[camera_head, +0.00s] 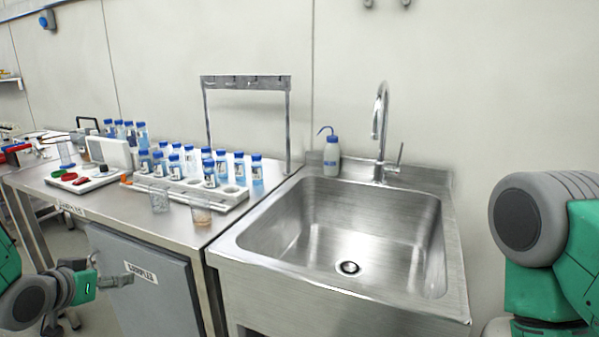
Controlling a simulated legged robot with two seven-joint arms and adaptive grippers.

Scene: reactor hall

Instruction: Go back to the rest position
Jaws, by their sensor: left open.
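My left arm comes in at the lower left. Its gripper (122,281) is open and empty, in front of the cabinet under the bench and below the bench top. It appears apart from the cabinet door, though the exact gap is hard to tell. My right arm shows at the right edge as a green and grey link beside the sink. Its gripper is out of view.
A steel sink (240,262) with a tall faucet (381,130) fills the middle. A wash bottle (331,157) stands behind it. The bench (150,228) holds a white rack (238,201) of blue-capped bottles, beakers (201,212) and a colored-disc tray (88,184). A grey cabinet (160,295) stands below.

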